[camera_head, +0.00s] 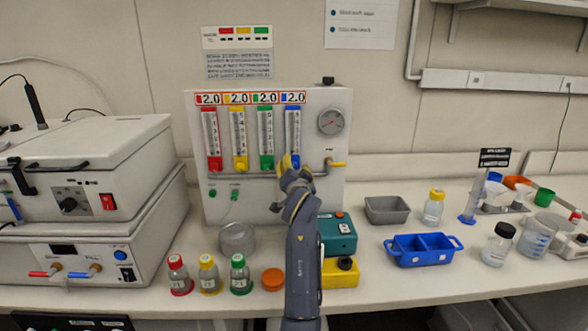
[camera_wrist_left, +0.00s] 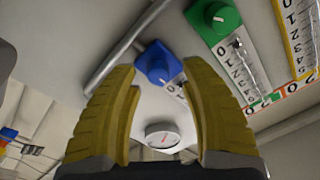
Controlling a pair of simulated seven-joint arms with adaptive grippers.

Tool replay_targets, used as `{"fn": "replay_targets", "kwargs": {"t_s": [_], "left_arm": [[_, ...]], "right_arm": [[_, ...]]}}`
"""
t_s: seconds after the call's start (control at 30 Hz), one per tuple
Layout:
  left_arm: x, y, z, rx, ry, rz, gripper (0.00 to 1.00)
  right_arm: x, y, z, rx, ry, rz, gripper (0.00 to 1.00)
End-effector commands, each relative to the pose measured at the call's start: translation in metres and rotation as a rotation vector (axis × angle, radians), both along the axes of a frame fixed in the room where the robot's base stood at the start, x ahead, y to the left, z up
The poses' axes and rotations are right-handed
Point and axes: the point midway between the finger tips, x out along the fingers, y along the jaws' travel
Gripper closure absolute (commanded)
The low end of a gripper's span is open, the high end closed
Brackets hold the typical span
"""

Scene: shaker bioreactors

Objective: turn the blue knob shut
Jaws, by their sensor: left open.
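The blue knob (camera_wrist_left: 157,63) sits at the base of the blue flow tube (camera_head: 292,128) on the white gas panel (camera_head: 325,175). In the left wrist view the knob shows ahead of and between my yellow fingertips, with no clear contact. My left gripper (camera_head: 290,162) is in front of the panel at the blue column; it also shows large in the left wrist view (camera_wrist_left: 158,80). Its fingers are apart and hold nothing. In the head view it hides most of the knob. My right gripper is in neither view.
The green knob (camera_head: 266,162) is close beside the blue one, with yellow (camera_head: 240,163) and red (camera_head: 214,164) knobs further left. A metal pipe (camera_wrist_left: 125,45) runs along the panel near the knob. Capped bottles (camera_head: 208,274) and a teal box (camera_head: 338,235) stand below.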

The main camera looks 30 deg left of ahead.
Motion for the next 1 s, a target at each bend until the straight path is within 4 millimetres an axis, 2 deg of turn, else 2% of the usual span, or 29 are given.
{"fn": "replay_targets", "kwargs": {"t_s": [0.4,0.6,0.8,1.0], "left_arm": [[0.000,0.000,0.062,-0.001,-0.005,0.000,0.55],[0.000,0.000,0.085,-0.001,-0.004,0.000,0.55],[0.000,0.000,0.096,-0.001,-0.002,-0.001,0.55],[0.000,0.000,0.098,0.000,-0.001,-0.001,0.55]], "right_arm": [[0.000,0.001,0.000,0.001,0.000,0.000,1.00],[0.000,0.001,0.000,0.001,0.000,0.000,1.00],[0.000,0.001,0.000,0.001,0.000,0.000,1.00],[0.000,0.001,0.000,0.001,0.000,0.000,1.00]]}}
